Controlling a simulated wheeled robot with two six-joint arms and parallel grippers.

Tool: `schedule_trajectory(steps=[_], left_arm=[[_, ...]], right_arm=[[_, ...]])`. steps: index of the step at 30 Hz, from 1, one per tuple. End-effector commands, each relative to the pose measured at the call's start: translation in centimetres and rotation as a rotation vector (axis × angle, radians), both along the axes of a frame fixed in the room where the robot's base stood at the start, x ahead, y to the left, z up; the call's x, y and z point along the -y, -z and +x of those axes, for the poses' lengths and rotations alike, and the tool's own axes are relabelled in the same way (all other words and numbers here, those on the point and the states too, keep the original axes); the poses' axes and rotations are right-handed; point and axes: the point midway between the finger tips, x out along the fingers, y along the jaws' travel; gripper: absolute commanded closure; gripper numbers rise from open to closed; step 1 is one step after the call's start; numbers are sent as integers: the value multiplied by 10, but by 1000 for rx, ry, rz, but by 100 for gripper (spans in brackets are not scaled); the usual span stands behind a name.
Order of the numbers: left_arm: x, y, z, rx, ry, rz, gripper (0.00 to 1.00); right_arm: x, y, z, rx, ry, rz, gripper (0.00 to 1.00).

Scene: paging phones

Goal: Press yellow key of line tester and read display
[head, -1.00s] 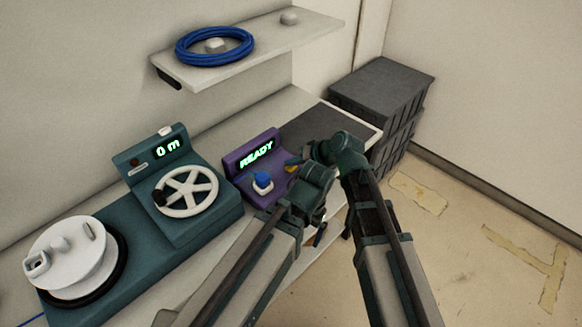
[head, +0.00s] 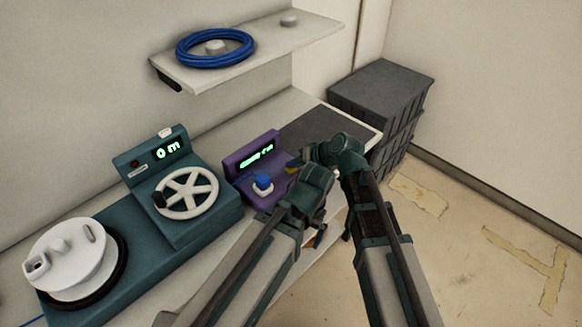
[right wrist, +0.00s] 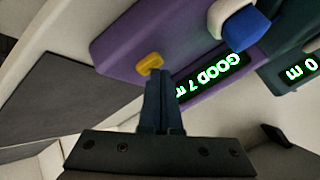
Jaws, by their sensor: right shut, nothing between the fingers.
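The purple line tester (head: 243,165) stands on the bench, and it also fills the top of the right wrist view (right wrist: 120,45). Its lit green display (right wrist: 213,78) reads "GOOD 7 m"; the text is blurred in the head view. The yellow key (right wrist: 150,64) is on the tester's face, partly behind my fingers in the head view. My right gripper (right wrist: 158,76) is shut and empty, its tips at the key; I cannot tell whether they touch it. My left gripper (head: 318,212) is mostly hidden behind its own wrist.
A blue knob (head: 262,181) with a white base is on the tester beside the key. A teal machine (head: 185,225) with a white handwheel and a "0 m" display stands to the left. A shelf (head: 250,62) holds a blue cable coil (head: 215,47). Dark crates (head: 375,90) stand right.

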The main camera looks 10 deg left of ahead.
Motion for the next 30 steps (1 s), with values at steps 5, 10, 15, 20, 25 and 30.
schedule_trajectory(steps=[5,10,15,20,25,30], left_arm=[[0,-12,0,0,0,0,0],[0,-11,0,0,0,0,0],[0,-11,0,0,0,0,0],[0,-18,0,0,0,0,0],[0,-34,0,0,0,0,0],[0,-51,0,0,0,0,0]], right_arm=[[0,-12,0,0,0,0,100],[0,-12,0,0,0,0,100],[0,-12,0,0,0,0,100],[0,-18,0,0,0,0,100],[0,-34,0,0,0,0,100],[0,-51,0,0,0,0,100]])
